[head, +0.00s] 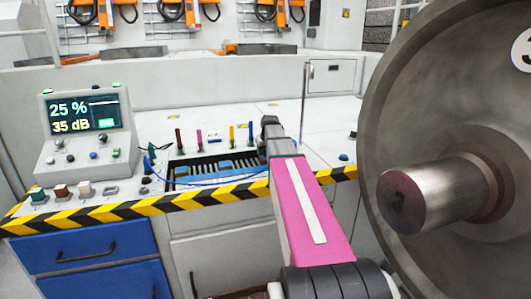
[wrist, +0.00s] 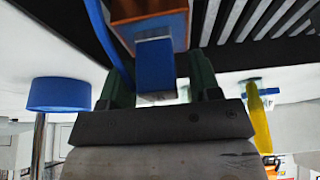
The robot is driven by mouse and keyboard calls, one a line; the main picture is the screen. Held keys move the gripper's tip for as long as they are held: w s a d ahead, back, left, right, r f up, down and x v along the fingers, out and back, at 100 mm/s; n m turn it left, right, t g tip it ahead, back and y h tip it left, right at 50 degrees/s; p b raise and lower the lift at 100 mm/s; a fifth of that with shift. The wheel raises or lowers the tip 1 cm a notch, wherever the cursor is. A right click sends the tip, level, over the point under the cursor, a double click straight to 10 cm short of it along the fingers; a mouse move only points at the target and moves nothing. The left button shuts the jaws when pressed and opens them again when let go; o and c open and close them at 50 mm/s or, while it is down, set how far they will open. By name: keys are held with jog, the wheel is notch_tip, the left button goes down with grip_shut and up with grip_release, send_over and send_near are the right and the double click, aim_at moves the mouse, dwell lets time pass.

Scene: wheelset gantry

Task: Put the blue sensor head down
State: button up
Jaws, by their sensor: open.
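In the wrist view a blue block, which looks like the blue sensor head (wrist: 155,66), sits between the two dark green fingers of my gripper (wrist: 160,76). An orange-brown part (wrist: 150,27) adjoins it above in the picture. Gaps show beside the block, so the fingers are open around it. A blue cable (wrist: 97,30) runs past on the left. In the head view my gripper (head: 269,126) is over the bench by the slotted tray (head: 178,183), and the arm hides the sensor head. The blue cable (head: 205,184) runs across the tray towards my gripper.
A console (head: 85,135) reading 25 % and 35 dB stands at the left. Several coloured posts, including a yellow one (head: 231,135), stand behind the tray. A thin metal pole (head: 304,95) rises near my gripper. A large wheel (head: 400,110) with its axle fills the right.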

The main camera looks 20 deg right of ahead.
jog(key=v, duration=1.2)
